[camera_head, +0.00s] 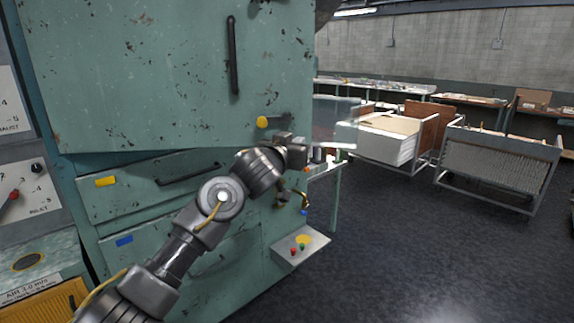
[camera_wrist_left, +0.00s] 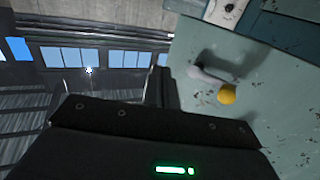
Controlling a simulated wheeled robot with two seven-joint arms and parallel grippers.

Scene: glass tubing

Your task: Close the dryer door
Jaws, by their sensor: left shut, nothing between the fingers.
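The dryer door (camera_head: 165,75) is the large, worn teal panel with a vertical black handle (camera_head: 232,55). Its lower edge appears to stand out in front of the drawer fronts below; I cannot tell how wide any gap is. A yellow knob (camera_head: 262,122) sits near its lower right corner. The knob also shows in the left wrist view (camera_wrist_left: 227,94), beside a grey lever. My left gripper (camera_head: 338,146) is shut and empty, just below and right of the knob, pointing right past the cabinet's edge. Contact with the door cannot be told. My right gripper is not in view.
Teal drawers (camera_head: 135,185) lie below the door, partly behind my left arm. A small shelf with buttons (camera_head: 300,246) juts out low on the cabinet's right. White and grey carts (camera_head: 390,140) stand farther right. The dark floor (camera_head: 430,260) in front is clear.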

